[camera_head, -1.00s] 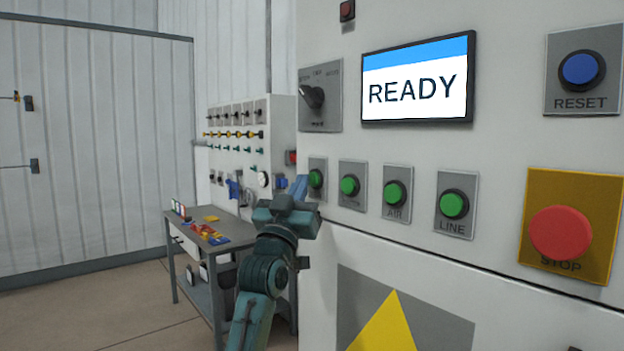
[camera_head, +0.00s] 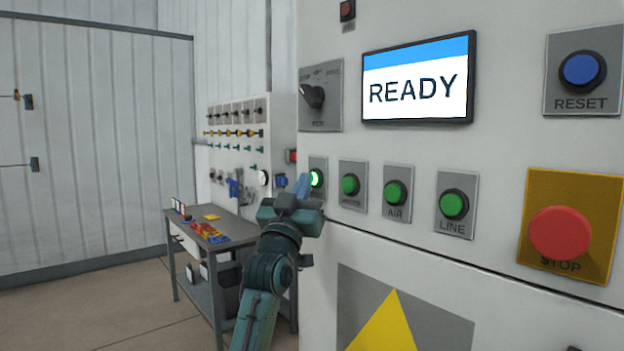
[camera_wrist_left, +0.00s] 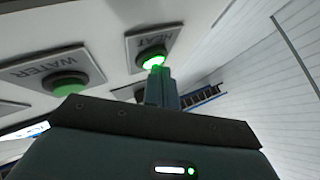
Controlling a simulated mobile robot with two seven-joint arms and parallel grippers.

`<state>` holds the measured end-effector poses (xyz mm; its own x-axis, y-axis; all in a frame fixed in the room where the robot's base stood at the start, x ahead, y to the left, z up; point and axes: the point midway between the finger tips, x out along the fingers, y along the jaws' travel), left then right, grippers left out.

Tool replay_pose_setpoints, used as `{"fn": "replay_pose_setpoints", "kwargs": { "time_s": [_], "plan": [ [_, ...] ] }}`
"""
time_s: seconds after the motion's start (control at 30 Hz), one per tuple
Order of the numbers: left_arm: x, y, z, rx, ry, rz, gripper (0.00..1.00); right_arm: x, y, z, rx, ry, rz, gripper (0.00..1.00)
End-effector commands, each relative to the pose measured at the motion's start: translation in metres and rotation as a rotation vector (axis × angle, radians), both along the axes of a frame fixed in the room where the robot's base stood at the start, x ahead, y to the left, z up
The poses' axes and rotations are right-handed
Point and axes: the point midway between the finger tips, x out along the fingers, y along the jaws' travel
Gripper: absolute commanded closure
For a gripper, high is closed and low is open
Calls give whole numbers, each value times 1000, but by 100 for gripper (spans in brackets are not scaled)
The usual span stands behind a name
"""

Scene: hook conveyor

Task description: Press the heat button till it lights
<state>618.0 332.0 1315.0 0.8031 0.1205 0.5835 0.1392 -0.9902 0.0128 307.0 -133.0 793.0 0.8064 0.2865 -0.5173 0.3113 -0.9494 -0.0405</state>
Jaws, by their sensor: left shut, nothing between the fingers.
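The heat button (camera_head: 316,178) is the leftmost of the green buttons in the row on the panel, and it glows bright green. In the left wrist view the button (camera_wrist_left: 152,58) is lit too, under its HEAT label. My left gripper (camera_head: 303,184) is shut and empty. Its fingertips (camera_wrist_left: 157,70) are at the lit button's face and look to be touching it or very close. The gripper hides part of the button plate in the head view. My right gripper is not in view.
The water button (camera_head: 350,186), air button (camera_head: 395,193) and line button (camera_head: 453,204) sit to the right, unlit. A screen (camera_head: 418,80) reads READY. A red stop button (camera_head: 560,233) and blue reset button (camera_head: 581,70) are further right. A work table (camera_head: 240,232) stands behind my arm.

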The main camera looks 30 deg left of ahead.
Motion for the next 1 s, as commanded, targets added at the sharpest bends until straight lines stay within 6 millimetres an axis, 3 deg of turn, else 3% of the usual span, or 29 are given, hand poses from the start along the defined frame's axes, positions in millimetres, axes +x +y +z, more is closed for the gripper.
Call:
{"fn": "replay_pose_setpoints", "kwargs": {
  "time_s": [1.0],
  "plan": [
    [-15,6,-1,0,1,0,100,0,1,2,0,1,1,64]
  ]
}}
